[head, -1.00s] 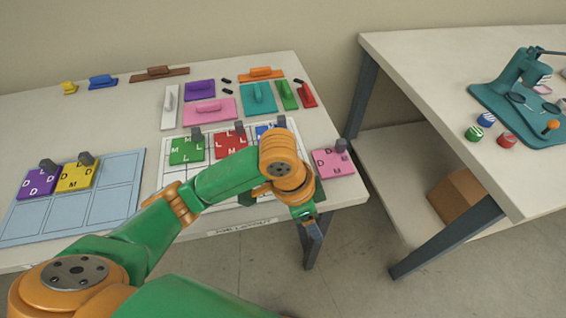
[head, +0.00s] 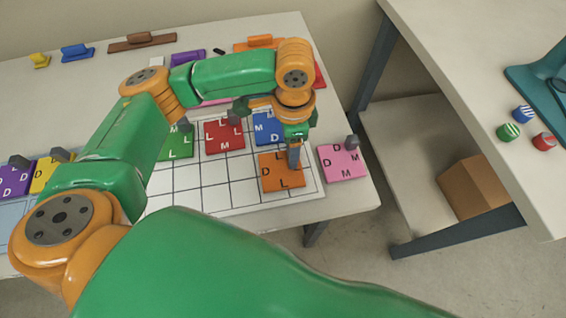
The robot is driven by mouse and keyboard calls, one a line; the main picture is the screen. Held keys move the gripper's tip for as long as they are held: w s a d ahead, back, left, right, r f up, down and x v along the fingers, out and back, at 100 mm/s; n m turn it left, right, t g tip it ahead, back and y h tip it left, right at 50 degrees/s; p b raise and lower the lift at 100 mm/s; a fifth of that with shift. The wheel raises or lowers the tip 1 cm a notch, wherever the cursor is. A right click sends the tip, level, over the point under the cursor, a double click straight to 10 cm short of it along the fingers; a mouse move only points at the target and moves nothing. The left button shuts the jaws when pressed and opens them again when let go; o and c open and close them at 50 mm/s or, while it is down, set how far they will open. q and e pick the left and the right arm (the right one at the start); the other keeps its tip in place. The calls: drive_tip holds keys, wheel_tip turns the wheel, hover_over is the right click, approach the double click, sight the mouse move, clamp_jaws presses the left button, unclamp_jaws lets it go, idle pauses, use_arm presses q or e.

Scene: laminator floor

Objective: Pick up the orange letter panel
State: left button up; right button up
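The panel looks flat on the board. My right gripper is not in view; a large green arm link of mine crosses the bottom of the picture.
A pink letter panel (head: 343,162) lies close to the right. Blue (head: 268,127), red (head: 224,136) and green (head: 177,145) panels stand behind and left on the gridded board (head: 215,190). Purple and yellow panels are at far left. A gap separates this table from the right one (head: 480,70).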

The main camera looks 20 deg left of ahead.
use_arm(q)
drive_tip(key=shift+w+f, duration=0.15)
drive_tip(key=shift+w, duration=0.05)
drive_tip(key=shift+s, duration=0.2)
drive_tip(key=c, duration=0.7)
clamp_jaws()
idle(0.3)
